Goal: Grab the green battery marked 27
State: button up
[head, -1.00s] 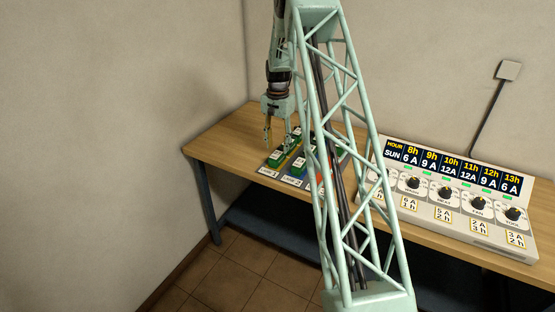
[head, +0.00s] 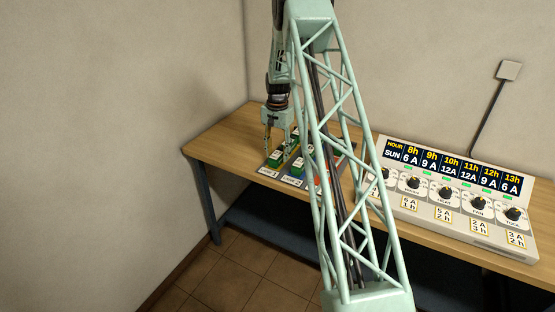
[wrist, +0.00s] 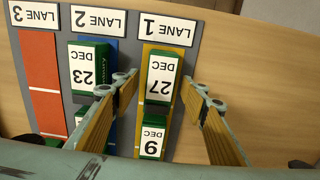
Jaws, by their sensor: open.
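The green battery marked 27 DEC (wrist: 160,81) stands on the yellow lane 1 strip in the wrist view, upside down in the picture. My gripper (wrist: 162,92) is open, with one finger on each side of this battery and a gap to each. A second green battery marked 6 or 9 (wrist: 151,139) sits behind it in the same lane, close to my gripper's body. In the head view my gripper (head: 281,145) points down over the near left part of the battery tray; the battery's label is too small to read there.
A green battery marked 23 (wrist: 88,68) stands in blue lane 2, close to one finger. A control panel (head: 446,190) stands right on the wooden table (head: 222,142).

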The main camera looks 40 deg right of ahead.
aim_at(278, 153)
jog(key=shift+f, duration=0.2)
dwell(0.5)
jog(key=c, duration=1.2)
jog(key=shift+r, duration=0.15)
jog(key=shift+r, duration=4.9)
